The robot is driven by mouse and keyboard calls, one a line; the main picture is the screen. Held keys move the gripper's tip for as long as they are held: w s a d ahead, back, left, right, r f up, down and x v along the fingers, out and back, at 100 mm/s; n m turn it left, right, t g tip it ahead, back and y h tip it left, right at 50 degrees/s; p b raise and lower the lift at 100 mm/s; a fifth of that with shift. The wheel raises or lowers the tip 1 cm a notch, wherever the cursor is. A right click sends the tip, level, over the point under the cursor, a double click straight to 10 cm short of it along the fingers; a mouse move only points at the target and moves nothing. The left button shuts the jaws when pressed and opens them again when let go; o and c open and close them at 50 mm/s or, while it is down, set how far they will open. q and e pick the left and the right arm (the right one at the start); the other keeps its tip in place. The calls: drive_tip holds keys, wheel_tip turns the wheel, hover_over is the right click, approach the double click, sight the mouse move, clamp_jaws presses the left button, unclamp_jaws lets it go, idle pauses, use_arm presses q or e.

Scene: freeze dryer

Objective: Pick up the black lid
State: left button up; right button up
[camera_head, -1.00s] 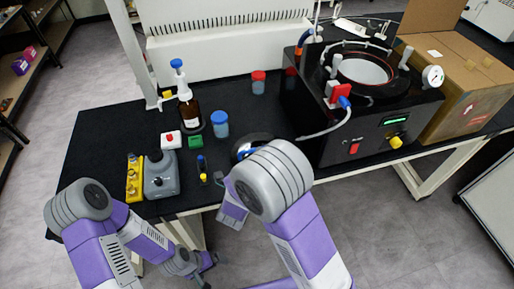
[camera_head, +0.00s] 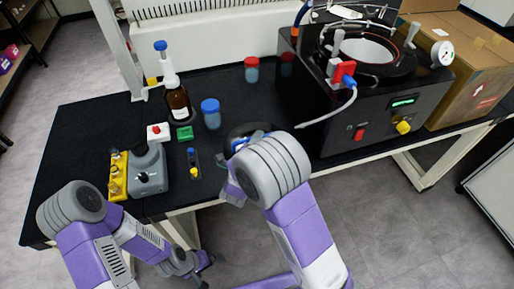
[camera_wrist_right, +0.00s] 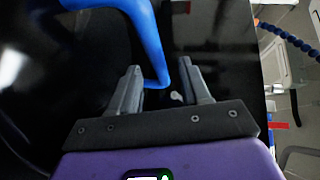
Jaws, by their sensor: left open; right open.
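The black lid (camera_head: 232,132) lies on the black bench, a dark disc with blue on it, mostly hidden behind my right arm. In the right wrist view, its blue bar-like handle (camera_wrist_right: 151,45) comes down between the fingers of my right gripper (camera_wrist_right: 163,74). These fingers are open on either side of the handle's lower end, and I cannot tell whether they touch it. In the head view, my right gripper (camera_head: 233,192) is partly hidden by its own arm. My left gripper (camera_head: 200,267) is open and empty, low in front of the bench.
The black freeze dryer (camera_head: 365,118) stands at the right, its hose reaching left. A brown bottle (camera_head: 178,104), a blue-capped jar (camera_head: 211,115), a red-capped jar (camera_head: 252,72) and a grey stirrer (camera_head: 148,172) stand on the left and middle bench. A cardboard box (camera_head: 470,75) is far right.

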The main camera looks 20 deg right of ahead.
drive_tip(key=shift+x, duration=0.95)
drive_tip(key=shift+c, duration=0.3)
clamp_jaws()
